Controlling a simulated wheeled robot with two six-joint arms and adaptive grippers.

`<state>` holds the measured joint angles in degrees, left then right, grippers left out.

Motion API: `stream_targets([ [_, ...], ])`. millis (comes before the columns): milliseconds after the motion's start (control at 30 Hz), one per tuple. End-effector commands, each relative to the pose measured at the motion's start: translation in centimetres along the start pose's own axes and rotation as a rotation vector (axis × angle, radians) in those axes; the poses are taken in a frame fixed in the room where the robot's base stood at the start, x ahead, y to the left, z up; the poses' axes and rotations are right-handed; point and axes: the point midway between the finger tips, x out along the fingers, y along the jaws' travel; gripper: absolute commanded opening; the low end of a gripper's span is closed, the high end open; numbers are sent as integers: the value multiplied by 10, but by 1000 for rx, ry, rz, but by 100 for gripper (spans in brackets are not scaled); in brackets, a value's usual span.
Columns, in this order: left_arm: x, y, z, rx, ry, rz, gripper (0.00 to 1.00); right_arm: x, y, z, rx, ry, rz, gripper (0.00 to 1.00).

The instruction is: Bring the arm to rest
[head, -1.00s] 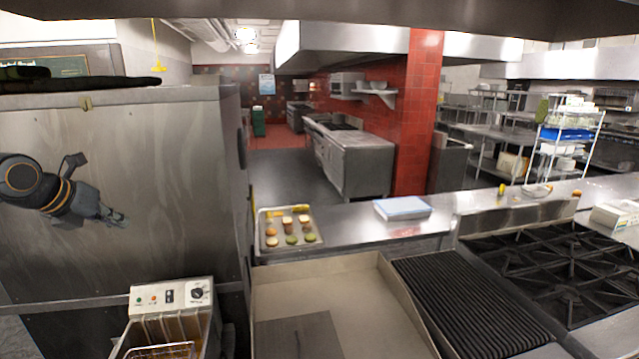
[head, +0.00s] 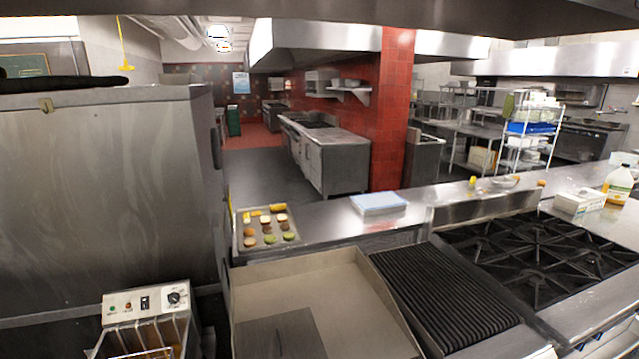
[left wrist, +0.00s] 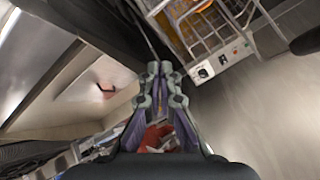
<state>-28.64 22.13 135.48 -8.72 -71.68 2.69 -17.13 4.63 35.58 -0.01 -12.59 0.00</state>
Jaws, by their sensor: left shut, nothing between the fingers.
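My left gripper (left wrist: 160,72) shows in the left wrist view, its two fingertips together and nothing held between them. It is in the air, apart from the fryer (left wrist: 215,62), which lies at the upper right of that view. In the head view neither gripper nor arm shows. The right gripper is in no view.
In the head view a steel cabinet (head: 100,200) fills the left, with the fryer (head: 146,305) at its foot. A flat griddle (head: 310,290), ribbed grill (head: 440,300) and stove (head: 540,245) stand in front.

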Motion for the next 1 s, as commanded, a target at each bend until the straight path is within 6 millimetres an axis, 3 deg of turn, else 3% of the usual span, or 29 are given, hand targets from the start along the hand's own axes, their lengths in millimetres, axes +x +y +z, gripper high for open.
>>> stream_targets([
  [100,-23,43,33,-108,-150,140,0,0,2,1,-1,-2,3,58],
  [267,-61,94,64,-210,-321,324,0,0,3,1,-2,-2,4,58],
  [300,-33,102,77,-199,-326,313,0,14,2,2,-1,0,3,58],
  [467,31,130,112,-198,-344,309,0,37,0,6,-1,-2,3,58],
  [667,123,176,180,-200,-380,310,0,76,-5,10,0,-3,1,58],
  [867,227,241,295,-203,-429,315,0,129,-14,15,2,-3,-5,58],
  [1000,283,290,396,-206,-467,320,0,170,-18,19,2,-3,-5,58],
])
